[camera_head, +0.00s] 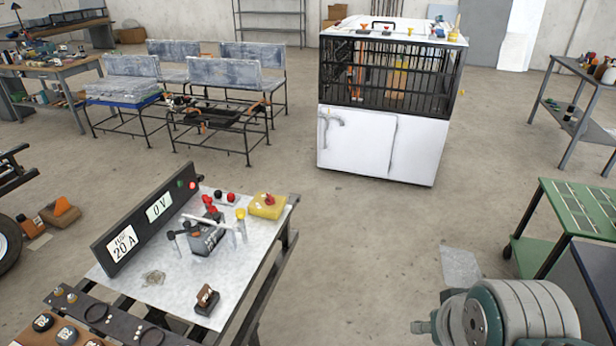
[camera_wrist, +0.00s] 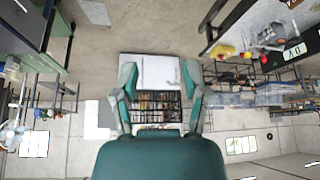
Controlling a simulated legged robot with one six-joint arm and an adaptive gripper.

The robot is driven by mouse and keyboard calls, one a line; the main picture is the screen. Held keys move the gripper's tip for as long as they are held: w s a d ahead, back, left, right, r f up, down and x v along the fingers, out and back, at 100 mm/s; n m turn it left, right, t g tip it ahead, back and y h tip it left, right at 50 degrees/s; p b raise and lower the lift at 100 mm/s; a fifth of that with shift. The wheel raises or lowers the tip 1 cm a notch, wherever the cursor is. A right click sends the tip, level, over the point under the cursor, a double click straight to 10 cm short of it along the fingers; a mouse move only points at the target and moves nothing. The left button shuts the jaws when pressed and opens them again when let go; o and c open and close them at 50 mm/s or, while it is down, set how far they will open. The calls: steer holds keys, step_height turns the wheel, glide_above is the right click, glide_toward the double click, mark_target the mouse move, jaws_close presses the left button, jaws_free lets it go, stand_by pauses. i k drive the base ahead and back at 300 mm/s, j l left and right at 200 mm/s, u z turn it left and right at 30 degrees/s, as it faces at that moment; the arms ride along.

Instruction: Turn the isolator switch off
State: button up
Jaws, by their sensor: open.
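A yellow box with a red knob on top, which looks like the isolator switch (camera_head: 267,207), sits at the far right corner of the metal-topped bench (camera_head: 163,292). The knob's exact setting is too small to read. The yellow box also shows small near the upper right of the wrist view (camera_wrist: 224,51), where the scene appears upside down. My gripper (camera_wrist: 160,76) is open and empty, with its two teal fingers apart. It is well away from the bench, over open floor. My arm shows at the lower right of the head view.
A black panel (camera_head: 150,219) on the bench reads "20 A" and "0 V". A battery-like block (camera_head: 207,238) with red, black and yellow terminals stands beside the switch. A white caged cabinet (camera_head: 360,150) stands ahead. A green-topped table (camera_head: 580,208) is at right.

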mark_target(268, 200)
steer(key=i+l, duration=0.1)
steer(key=i, duration=0.6)
steer(key=i+l+u, duration=0.15)
steer(key=i, duration=0.55)
steer(key=i+l+u, duration=0.2)
steer(key=i+u, duration=0.15)
steer(key=i+l+u, duration=0.4)
steer(key=i, duration=0.15)
